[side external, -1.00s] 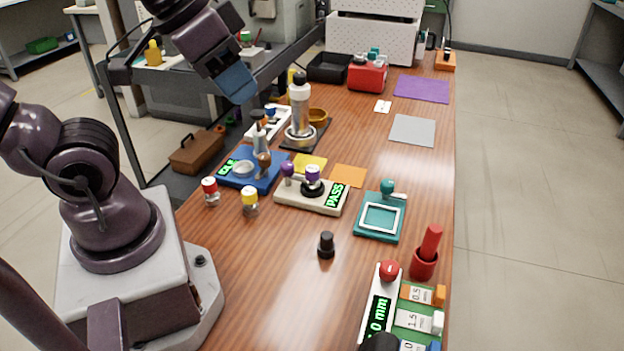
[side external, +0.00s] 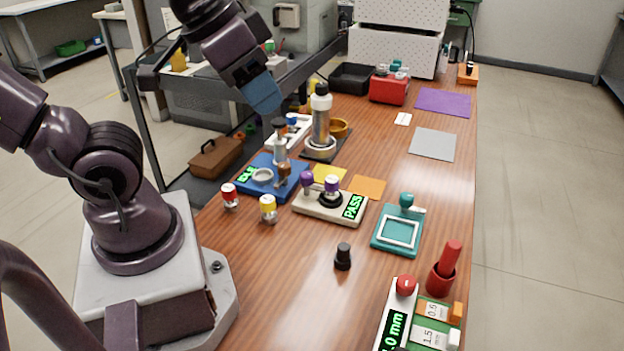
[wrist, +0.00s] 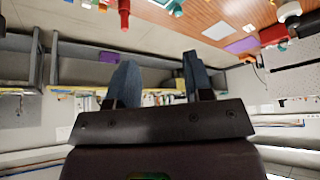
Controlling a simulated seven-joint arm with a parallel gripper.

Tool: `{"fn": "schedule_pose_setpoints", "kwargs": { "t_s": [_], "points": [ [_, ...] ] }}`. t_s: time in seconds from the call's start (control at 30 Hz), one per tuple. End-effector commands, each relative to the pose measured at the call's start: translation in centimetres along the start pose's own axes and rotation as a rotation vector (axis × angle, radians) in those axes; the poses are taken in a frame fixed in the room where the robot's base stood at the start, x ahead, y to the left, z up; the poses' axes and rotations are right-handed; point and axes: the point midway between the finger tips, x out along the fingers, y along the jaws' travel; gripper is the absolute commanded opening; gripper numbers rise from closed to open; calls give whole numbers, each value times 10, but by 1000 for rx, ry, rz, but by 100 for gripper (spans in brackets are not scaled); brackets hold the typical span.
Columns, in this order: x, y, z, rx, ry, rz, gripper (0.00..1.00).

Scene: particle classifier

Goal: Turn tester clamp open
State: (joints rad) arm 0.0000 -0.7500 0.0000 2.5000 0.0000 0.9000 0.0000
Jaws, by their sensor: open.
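A cream tester (side external: 316,208) stands mid-table with a green PASS display (side external: 353,206). A purple-topped piece (side external: 331,184) sits in its black round holder (side external: 330,199). A purple-knobbed handle (side external: 307,180) stands upright at its left; I cannot tell whether the clamp is shut. A blue device (side external: 262,187) with an IDLE display and a post stands behind it to the left. My gripper (side external: 262,100) is raised above and left of the tall silver-white cylinder, apart from everything. In the wrist view my gripper's fingers (wrist: 160,75) are spread and empty.
Red-topped (side external: 230,196) and yellow-topped (side external: 268,208) jars stand left of the tester. A black piece (side external: 343,256) and a teal frame device (side external: 384,245) stand in front and to the right. The silver-white cylinder (side external: 320,115) stands tall behind. Grey mat (side external: 433,144) is bare.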

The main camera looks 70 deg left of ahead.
Motion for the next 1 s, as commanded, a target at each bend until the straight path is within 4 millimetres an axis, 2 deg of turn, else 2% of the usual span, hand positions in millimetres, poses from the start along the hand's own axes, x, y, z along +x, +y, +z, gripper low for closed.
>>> {"fn": "schedule_pose_setpoints", "kwargs": {
  "t_s": [0.07, 0.17, 0.33, 0.47, 0.67, 0.8, 0.9, 1.0],
  "points": [
    [0, -2, 0, -11, -1, -6, 59],
    [12, -13, 3, -58, -59, -33, 59],
    [44, -44, -3, -148, -225, -102, 59],
    [75, -74, -11, -114, -350, -119, 59],
    [130, -123, -16, 75, -499, -36, 59],
    [170, -153, -16, 267, -539, 72, 59],
    [195, -169, -18, 445, -531, 154, 59],
    [209, -176, -28, 635, -498, 200, 59]
  ]
}}
